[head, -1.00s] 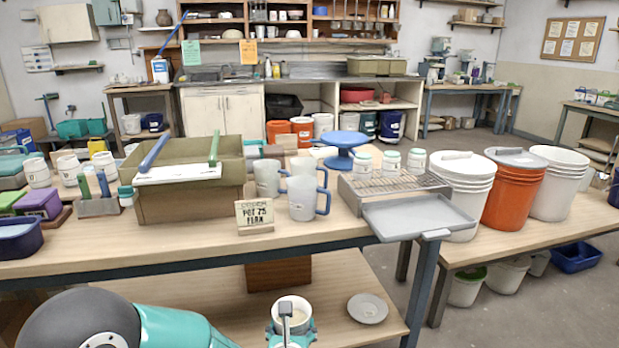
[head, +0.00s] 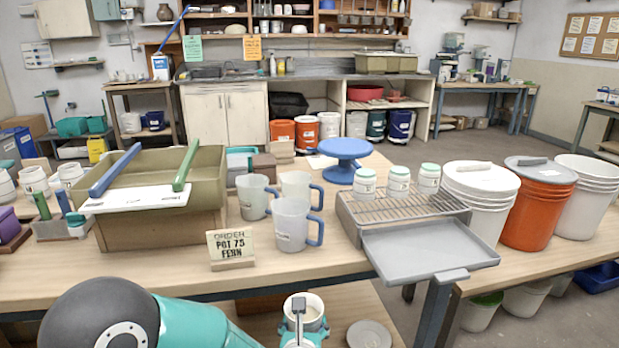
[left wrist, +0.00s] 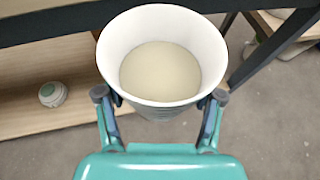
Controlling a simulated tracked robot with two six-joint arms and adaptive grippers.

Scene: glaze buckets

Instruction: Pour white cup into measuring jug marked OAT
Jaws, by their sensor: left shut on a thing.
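My left gripper (head: 303,328) is shut on a white cup (head: 315,306) at the bottom of the head view, in front of the workbench. In the left wrist view the cup (left wrist: 160,95) sits upright between the two fingers (left wrist: 159,98), with pale cream liquid (left wrist: 160,70) inside. Three clear measuring jugs with blue handles stand on the bench: a front one (head: 292,228), a left one (head: 252,198) and a back one (head: 297,184). Their labels are too small to read, so I cannot tell which is OAT. My right gripper is out of view.
An order sign (head: 231,246) stands left of the front jug, beside a large olive bin (head: 160,225). A wire rack with a grey tray (head: 420,250), small jars (head: 398,180) and a blue banding wheel (head: 345,150) lie to the right. The bench's front edge (head: 190,290) is between cup and jugs.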

